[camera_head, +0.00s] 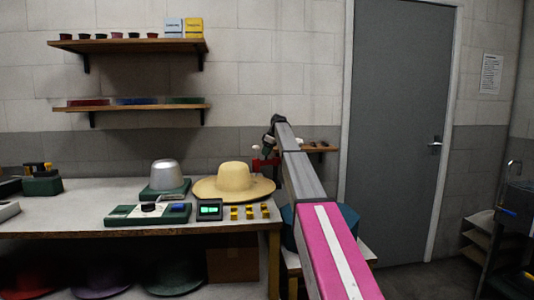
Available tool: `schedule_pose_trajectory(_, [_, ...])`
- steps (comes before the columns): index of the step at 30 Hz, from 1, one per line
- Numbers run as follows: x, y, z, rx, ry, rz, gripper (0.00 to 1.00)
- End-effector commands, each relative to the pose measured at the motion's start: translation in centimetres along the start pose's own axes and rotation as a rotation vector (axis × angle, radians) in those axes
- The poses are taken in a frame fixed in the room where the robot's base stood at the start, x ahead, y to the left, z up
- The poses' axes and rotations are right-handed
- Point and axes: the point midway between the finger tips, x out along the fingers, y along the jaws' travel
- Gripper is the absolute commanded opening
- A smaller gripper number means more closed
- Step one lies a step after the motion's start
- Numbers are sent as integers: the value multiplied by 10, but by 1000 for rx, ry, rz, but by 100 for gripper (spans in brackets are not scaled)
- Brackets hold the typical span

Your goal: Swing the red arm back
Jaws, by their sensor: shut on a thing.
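The red arm (264,162) shows as a small red piece behind the straw hat, at the right end of the workbench. My gripper (266,147) is at the far end of my outstretched arm, at the top of the red arm. It is shut on the red arm, but its fingers are small and the grip is hard to make out. A pale knob shows beside the fingers. My own arm hides part of the area to the right of the red arm.
A straw hat (235,182), a silver dome (165,175) on a green base and a green control box (148,214) stand on the workbench (50,220). A small shelf (318,149) is behind my arm. A grey door (400,130) is at right.

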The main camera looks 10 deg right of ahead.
Motion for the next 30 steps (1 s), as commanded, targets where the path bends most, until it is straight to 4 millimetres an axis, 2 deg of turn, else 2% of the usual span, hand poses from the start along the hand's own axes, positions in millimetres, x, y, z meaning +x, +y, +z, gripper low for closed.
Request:
schedule_pose_trajectory(8, [3,6,-7,162,1,67,0])
schedule_pose_trajectory(30, [8,41,-19,798,0,331,0])
